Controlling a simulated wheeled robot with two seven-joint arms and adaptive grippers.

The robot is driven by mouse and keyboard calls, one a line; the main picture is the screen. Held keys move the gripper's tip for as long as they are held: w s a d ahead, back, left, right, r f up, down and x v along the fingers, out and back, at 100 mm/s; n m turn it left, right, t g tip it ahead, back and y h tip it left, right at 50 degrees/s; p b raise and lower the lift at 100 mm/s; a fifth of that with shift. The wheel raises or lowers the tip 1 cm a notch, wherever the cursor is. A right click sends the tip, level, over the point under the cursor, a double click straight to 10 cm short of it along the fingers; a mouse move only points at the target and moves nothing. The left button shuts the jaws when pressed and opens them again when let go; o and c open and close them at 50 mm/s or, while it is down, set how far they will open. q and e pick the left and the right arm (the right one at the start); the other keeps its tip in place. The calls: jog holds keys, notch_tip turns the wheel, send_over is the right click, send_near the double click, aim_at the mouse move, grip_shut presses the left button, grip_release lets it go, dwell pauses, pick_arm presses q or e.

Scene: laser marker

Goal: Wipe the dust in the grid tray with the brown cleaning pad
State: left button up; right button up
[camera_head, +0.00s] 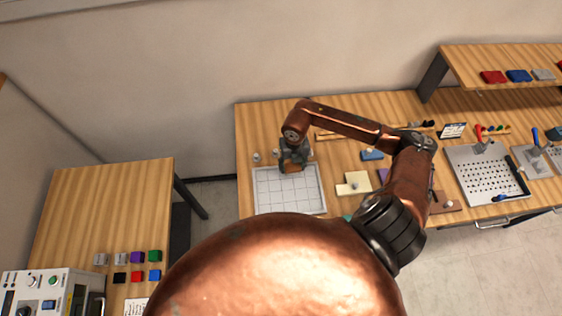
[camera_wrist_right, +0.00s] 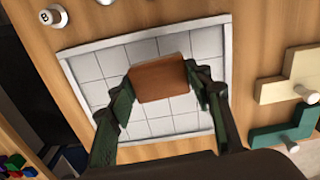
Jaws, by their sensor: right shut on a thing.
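The grid tray (camera_head: 290,203) is a white, shallow, framed tray with square cells on the wooden table. It also shows in the right wrist view (camera_wrist_right: 85,68). My right gripper (camera_head: 291,165) is over the tray's far edge in the head view. It is shut on the brown cleaning pad (camera_wrist_right: 160,80), whose sides lie between the two fingers. The pad also shows below the gripper in the head view (camera_head: 291,169). I cannot tell whether the pad touches the tray. No dust is clear in either view. My left gripper is not in view.
A cream block with a knob (camera_head: 354,184) lies right of the tray, with a blue block (camera_head: 372,155) behind it. Small knobs (camera_head: 256,157) stand behind the tray. A perforated plate (camera_head: 485,172) lies farther right. A side table (camera_head: 105,205) holds coloured cubes.

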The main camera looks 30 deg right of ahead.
jog(key=shift+r+p, duration=0.65)
jog(key=shift+r, duration=0.85)
